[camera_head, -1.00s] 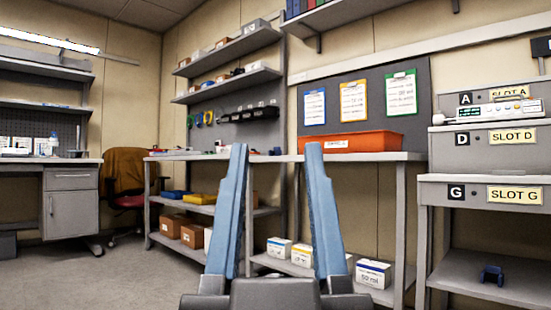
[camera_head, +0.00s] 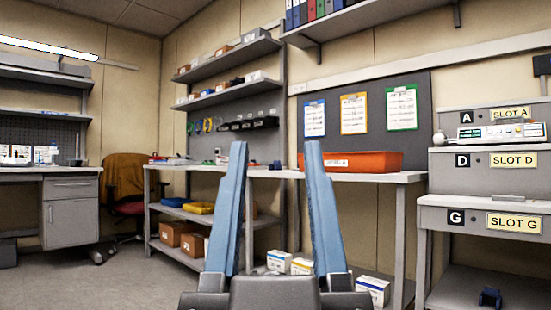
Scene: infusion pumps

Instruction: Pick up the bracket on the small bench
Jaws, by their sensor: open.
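My gripper (camera_head: 277,146) is in the middle foreground, with two long blue fingers spread apart and nothing between them. Behind it stands a grey workbench (camera_head: 400,178) along the wall. A small dark blue piece (camera_head: 490,298) sits low on the lower shelf of the slot rack at the far right. It may be the bracket, but it is small and close to the frame's bottom edge. I see no other thing that I can name as the bracket. My gripper is well apart from this piece.
An orange bin (camera_head: 360,161) stands on the workbench. White boxes (camera_head: 372,291) are below it. The slot rack (camera_head: 481,214) carries a pump (camera_head: 500,131). A draped chair (camera_head: 124,183) and a desk (camera_head: 70,208) are at the left. Open floor (camera_head: 120,285) lies at the lower left.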

